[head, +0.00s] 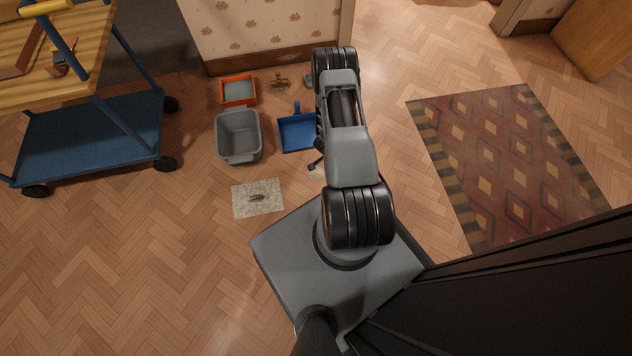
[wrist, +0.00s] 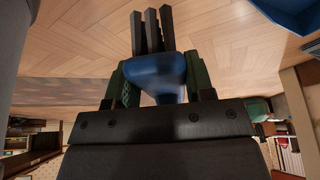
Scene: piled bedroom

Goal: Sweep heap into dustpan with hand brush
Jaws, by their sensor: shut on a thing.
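The blue dustpan (head: 298,132) lies on the floor left of my arm in the head view, its handle pointing toward the wall. Its edge also shows at the top right of the wrist view (wrist: 295,12). A small dark heap (head: 257,198) lies on a pale speckled mat (head: 240,207), below and left of the dustpan. My gripper (wrist: 158,85) is shut on a blue-handled hand brush (wrist: 160,68), whose dark bristles point up in the wrist view. In the head view my arm hides most of the gripper and brush.
A grey bin (head: 238,158) stands left of the dustpan, with an orange-rimmed tray (head: 238,103) behind it. A small brown object (head: 280,82) lies by the wall. A blue-and-wood cart (head: 90,135) stands left, a patterned rug (head: 510,160) right. Floor below the mat is clear.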

